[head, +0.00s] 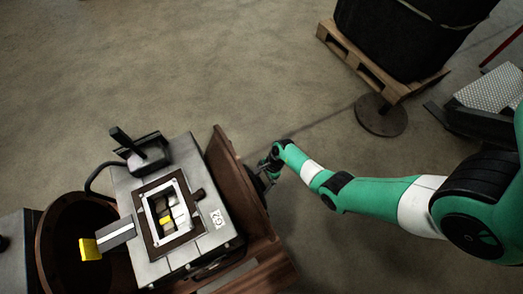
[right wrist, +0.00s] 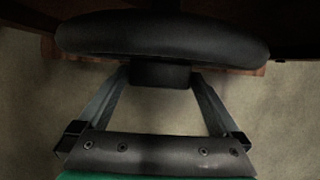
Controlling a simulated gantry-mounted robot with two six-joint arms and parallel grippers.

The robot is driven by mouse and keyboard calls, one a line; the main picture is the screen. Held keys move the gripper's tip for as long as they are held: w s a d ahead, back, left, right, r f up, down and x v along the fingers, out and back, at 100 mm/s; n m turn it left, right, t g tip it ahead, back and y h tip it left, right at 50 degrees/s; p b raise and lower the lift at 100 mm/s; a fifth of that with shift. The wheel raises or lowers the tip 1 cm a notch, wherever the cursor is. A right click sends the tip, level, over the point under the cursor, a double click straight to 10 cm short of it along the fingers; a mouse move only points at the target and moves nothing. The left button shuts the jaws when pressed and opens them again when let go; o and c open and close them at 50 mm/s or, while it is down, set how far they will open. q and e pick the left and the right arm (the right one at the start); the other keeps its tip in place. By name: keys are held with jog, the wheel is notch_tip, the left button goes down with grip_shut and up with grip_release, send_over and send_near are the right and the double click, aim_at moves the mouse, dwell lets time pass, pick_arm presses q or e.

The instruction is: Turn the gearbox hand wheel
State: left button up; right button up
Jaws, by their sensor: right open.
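The hand wheel shows in the right wrist view as a thick black curved rim (right wrist: 160,36) across the top, with a dark block (right wrist: 160,74) below its middle. My right gripper (right wrist: 160,84) is open. I cannot tell whether the fingertips touch the rim. In the head view my right gripper (head: 268,171) is at the right side of the brown stand; the wheel is hardly distinguishable there. The grey metal housing (head: 203,243) has a framed opening on top. My left gripper is out of view.
A brown upright panel (head: 232,165) stands between the housing and my right gripper. A brown round drum (head: 52,228) is at the lower left. A wooden pallet (head: 370,66) with a black load and a round dark base (head: 380,117) lie beyond my arm. Open floor lies upper left.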

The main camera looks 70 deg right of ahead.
grip_shut()
jog(key=shift+w+d+f+g+y+b, duration=0.2)
jog(key=shift+g+y+b, duration=0.3)
jog(key=shift+b, duration=0.4)
jog(key=shift+f+g+b, duration=0.1)
jog(key=shift+g+b, duration=0.2)
jog(key=shift+b, duration=0.1)
jog(key=shift+m+g+y, duration=0.3)
jog(key=shift+r, duration=0.2)
grip_release()
